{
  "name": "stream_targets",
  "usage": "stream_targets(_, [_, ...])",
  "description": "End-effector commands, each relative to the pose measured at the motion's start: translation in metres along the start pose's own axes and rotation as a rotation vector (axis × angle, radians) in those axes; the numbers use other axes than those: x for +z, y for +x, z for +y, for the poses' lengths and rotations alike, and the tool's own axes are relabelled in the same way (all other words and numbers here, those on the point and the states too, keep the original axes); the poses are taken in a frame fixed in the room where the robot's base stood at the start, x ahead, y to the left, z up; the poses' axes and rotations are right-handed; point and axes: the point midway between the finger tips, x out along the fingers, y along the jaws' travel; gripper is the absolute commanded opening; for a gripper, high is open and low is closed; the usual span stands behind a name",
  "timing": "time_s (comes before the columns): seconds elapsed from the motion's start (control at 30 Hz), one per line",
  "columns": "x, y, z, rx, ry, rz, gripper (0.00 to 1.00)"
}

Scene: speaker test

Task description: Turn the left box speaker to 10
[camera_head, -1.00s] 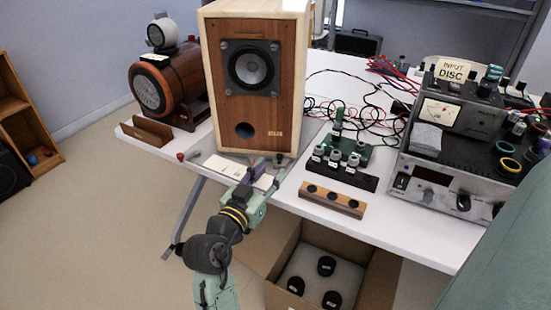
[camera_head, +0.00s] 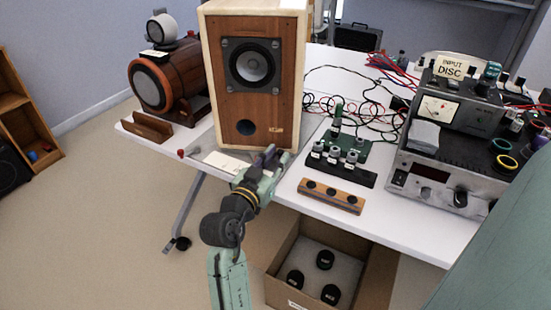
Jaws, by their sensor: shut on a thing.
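The wooden box speaker (camera_head: 258,105) stands upright on the white table, its front with a round cone and a lower port facing me. A pale card (camera_head: 222,161) lies on the table at its front. My gripper (camera_head: 272,156) is at the speaker's front right lower corner, fingers pointing away from me. It is shut on a small dark knob there, which the fingers mostly hide. I cannot make out the knob's marking or any scale. A small red knob (camera_head: 181,153) shows at the front left of the speaker.
A brown round speaker (camera_head: 165,80) stands at the left. A green board with several knobs (camera_head: 345,150), a wooden strip (camera_head: 331,196) and a metal amplifier (camera_head: 432,190) are at the right. An open cardboard box (camera_head: 293,235) holding dark round pieces is below the table edge.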

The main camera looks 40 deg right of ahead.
Motion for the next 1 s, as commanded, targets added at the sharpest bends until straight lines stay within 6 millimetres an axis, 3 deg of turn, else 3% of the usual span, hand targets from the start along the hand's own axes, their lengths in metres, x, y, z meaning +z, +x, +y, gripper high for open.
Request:
stream_targets(0.2, [0.0,0.0,0.002,0.003,-0.001,0.0,0.0])
stream_targets(0.67, [0.0,0.0,0.002,0.006,-0.002,0.0,0.0])
stream_targets(1.0, [0.004,-0.013,-0.024,0.131,-0.003,0.003,0.0])
